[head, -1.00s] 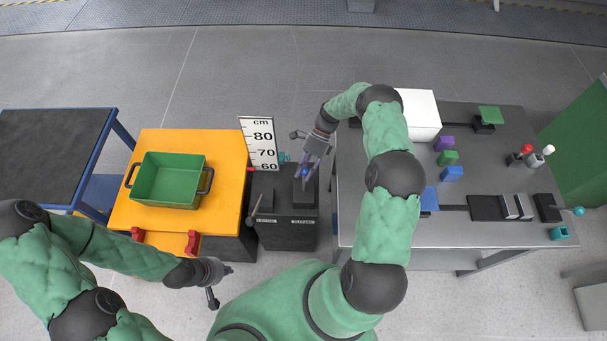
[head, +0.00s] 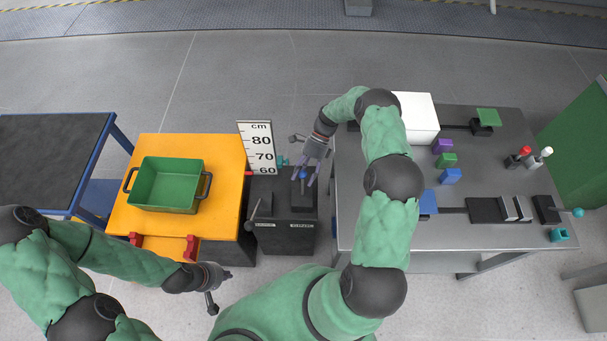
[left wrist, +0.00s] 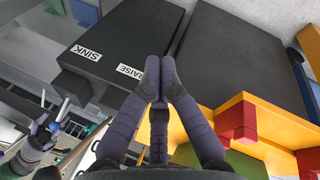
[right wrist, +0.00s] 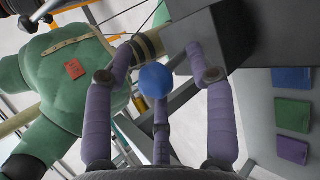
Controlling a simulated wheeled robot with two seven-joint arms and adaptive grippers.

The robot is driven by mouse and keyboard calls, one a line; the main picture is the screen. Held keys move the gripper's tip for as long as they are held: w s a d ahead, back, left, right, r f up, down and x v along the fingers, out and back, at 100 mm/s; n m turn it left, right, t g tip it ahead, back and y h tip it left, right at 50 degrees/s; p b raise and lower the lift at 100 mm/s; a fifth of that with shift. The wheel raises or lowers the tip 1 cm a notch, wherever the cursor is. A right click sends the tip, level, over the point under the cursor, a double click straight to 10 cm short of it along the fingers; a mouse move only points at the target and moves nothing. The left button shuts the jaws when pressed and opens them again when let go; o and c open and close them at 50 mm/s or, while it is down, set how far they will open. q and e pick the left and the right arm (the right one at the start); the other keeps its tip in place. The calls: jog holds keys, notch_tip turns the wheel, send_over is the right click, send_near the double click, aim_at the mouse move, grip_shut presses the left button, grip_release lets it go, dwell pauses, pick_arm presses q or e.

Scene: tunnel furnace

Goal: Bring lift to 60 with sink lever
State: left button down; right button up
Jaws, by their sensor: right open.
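The orange lift table (head: 226,160) carries a green crate (head: 147,192). A white cm scale (head: 257,139) stands at its right rear corner, with 80, 70 and 60 showing. A dark control box (head: 285,237) has a left lever (head: 255,207) and a right lever with a blue knob (head: 303,174); its labels are too small to read there. The left wrist view shows SINK (left wrist: 86,52) and RAISE (left wrist: 130,71) labels. My right gripper (head: 303,183) is open around the blue knob (right wrist: 155,81). My left gripper (head: 228,272) is shut and empty, left of the box.
A grey workbench (head: 385,233) with coloured blocks, a white box (head: 417,117) and fixtures stands to the right. A dark-topped blue-framed table (head: 50,155) is at the far left. Red brackets (head: 192,248) sit on the orange table's front edge. Floor behind is clear.

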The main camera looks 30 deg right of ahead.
jog(key=v, duration=1.2)
dwell(0.3)
